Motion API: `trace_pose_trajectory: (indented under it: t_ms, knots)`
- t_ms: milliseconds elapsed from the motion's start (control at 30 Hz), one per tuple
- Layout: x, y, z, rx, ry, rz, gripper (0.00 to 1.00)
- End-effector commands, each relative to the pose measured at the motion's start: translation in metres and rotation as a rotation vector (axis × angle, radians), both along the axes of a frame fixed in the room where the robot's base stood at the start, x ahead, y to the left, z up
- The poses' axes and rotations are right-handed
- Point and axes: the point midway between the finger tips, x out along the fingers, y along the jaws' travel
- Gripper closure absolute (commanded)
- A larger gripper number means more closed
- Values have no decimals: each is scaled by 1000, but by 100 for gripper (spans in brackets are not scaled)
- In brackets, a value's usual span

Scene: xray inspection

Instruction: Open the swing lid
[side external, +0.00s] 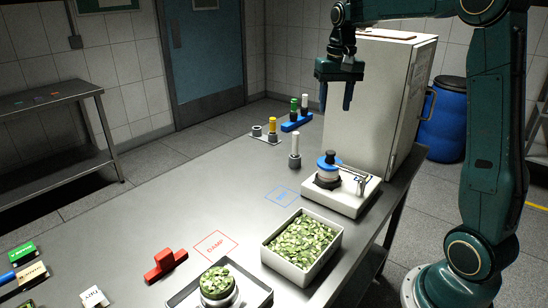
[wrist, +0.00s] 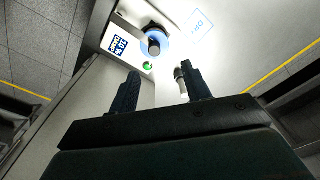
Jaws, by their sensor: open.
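The white bench device (side external: 343,200) stands near the table's right edge. On it is a round blue lid (side external: 322,164) with a dark knob, above a dark collar; I take this as the swing lid. It lies flat and looks closed. In the wrist view the blue lid (wrist: 145,46) and knob show beyond my fingers, beside a green button (wrist: 148,66) and a blue label (wrist: 119,44). My gripper (side external: 334,98) is open and empty, pointing down, well above the device and touching nothing. In the wrist view the fingers (wrist: 160,76) are spread apart.
A tall pale cabinet (side external: 385,95) stands close behind the device. A white post (side external: 294,143) stands to its left, with a blue rack (side external: 297,122) farther back. A tray of green leaves (side external: 277,259) is in front. The air around my fingers looks clear.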

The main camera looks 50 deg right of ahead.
Motion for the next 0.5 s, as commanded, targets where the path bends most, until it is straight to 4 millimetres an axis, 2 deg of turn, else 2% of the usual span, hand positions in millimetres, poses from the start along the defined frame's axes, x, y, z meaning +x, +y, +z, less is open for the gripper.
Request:
trace_pose_trajectory:
  t_ms: [33, 200, 500]
  knots:
    - [4, -10, -5, 7, 13, -23, 52]
    - [11, -28, -13, 20, 37, -68, 52]
    - [13, -33, -16, 24, 44, -79, 52]
